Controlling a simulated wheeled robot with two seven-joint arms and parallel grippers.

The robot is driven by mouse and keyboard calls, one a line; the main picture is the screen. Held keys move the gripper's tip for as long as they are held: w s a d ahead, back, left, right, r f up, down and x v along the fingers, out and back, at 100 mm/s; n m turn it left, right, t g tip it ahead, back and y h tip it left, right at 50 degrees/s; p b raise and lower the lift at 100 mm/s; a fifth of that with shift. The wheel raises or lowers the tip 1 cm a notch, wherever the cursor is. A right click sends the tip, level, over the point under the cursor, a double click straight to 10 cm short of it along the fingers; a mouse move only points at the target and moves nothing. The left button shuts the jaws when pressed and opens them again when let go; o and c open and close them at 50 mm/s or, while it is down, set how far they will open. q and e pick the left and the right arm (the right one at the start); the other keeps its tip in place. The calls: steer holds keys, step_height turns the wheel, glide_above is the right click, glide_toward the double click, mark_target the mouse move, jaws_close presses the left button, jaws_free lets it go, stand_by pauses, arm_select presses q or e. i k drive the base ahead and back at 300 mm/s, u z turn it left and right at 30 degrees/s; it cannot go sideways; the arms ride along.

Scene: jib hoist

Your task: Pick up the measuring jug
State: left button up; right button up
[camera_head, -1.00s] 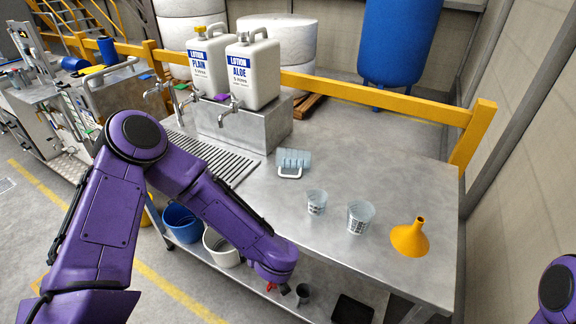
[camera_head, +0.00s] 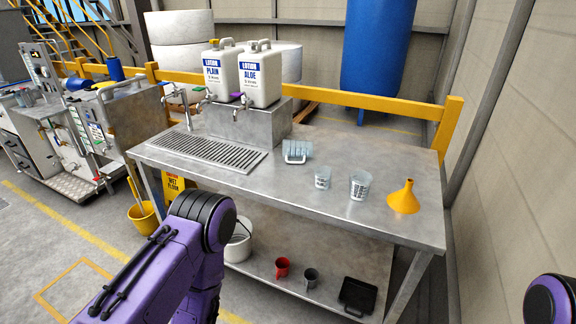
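A clear bluish measuring jug (camera_head: 297,150) with a pale handle lies tipped over on the steel bench, just right of the raised steel block. Two clear tapered cups with dark print, a smaller one (camera_head: 322,177) and a larger one (camera_head: 360,186), stand upright to its right. Neither gripper shows. Only purple links of my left arm show at the lower left, below the bench's front edge, and a small part of my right arm shows at the lower right corner.
A yellow funnel (camera_head: 403,198) stands near the right end of the steel bench (camera_head: 270,192). Two lotion canisters (camera_head: 262,76) (camera_head: 222,73) with taps stand on the block (camera_head: 246,126), beside a drain grate (camera_head: 208,151). The lower shelf holds a red mug (camera_head: 282,268), grey mug (camera_head: 311,278) and black tray (camera_head: 357,296).

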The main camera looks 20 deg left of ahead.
mark_target(304, 149)
steer(key=k, duration=0.2)
steer(key=u, duration=1.15)
steer(key=i, duration=1.05)
steer(key=z, duration=1.35)
